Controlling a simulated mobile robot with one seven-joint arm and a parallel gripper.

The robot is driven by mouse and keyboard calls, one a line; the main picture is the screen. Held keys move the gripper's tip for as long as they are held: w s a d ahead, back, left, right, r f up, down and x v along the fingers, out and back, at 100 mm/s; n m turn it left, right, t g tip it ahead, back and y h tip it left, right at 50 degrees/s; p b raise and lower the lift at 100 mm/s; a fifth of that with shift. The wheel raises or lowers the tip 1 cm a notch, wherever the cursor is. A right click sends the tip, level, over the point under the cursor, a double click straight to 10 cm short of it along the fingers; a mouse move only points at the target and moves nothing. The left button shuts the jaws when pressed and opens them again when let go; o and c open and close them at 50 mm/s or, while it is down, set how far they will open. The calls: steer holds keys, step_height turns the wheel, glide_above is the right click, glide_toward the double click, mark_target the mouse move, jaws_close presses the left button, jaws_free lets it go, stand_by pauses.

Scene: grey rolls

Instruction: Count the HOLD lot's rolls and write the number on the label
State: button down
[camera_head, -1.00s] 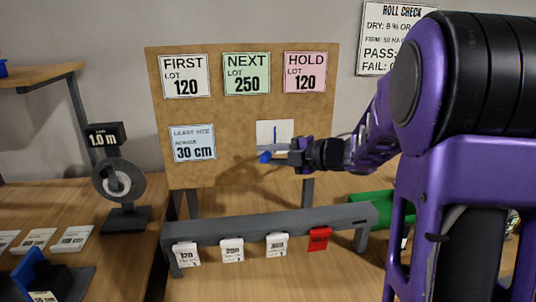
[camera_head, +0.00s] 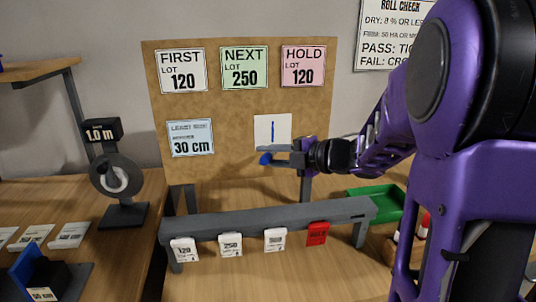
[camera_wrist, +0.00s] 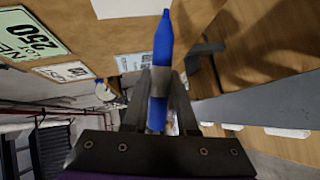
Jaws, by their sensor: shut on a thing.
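My gripper (camera_head: 298,158) is shut on a blue marker (camera_head: 265,159), in front of the brown board (camera_head: 225,110). In the wrist view the blue marker (camera_wrist: 162,45) points up between the fingers, near the white label (camera_wrist: 135,8). In the head view the label (camera_head: 268,128) is on the board and bears one upright blue stroke. The marker is by the label's lower edge; I cannot tell whether it touches. The pink HOLD sign (camera_head: 303,66) reads LOT 120. No rolls can be clearly made out as the HOLD lot's.
A grey rail (camera_head: 270,218) below the board carries white tags and a red tag (camera_head: 317,234). A green tray (camera_head: 385,195) lies at right, partly behind my arm. A 1.0 m gauge (camera_head: 122,178) and white cards (camera_head: 70,235) stand at left.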

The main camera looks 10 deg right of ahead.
steer(key=s, duration=0.5)
steer(key=shift+s, duration=0.2)
stand_by(0.6)
